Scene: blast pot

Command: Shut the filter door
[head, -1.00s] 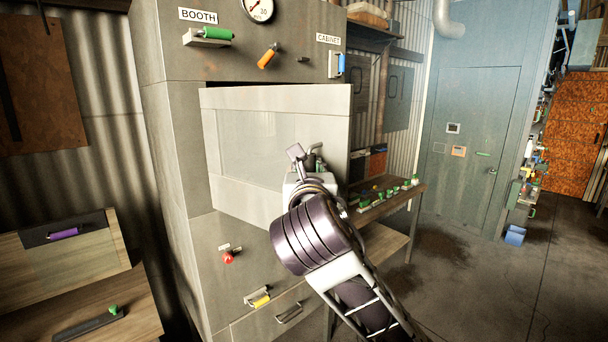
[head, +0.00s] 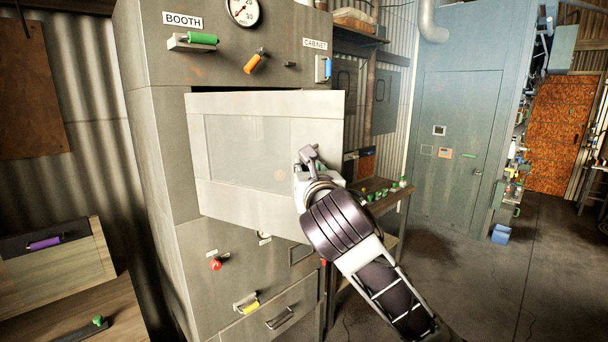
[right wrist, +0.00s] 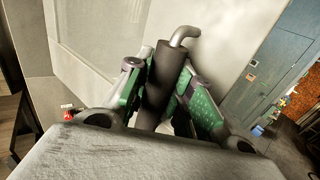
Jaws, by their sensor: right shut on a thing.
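The filter door (head: 245,104) is a pale grey framed panel on the tall grey cabinet (head: 160,160). It stands open, angled out from the front, with a dark gap behind its top edge. My right gripper (head: 312,165) is at the door's right side. In the right wrist view, my right gripper (right wrist: 165,95) has its green-padded fingers shut around a dark upright cylindrical handle (right wrist: 160,80) with a bent metal rod at its top. My left gripper is in neither view.
Above the door are a gauge (head: 242,10), a green lever (head: 202,38) and an orange lever (head: 256,61). Below are a red knob (head: 215,264) and a drawer (head: 270,315). A bench (head: 372,195) with small green items stands behind my arm.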

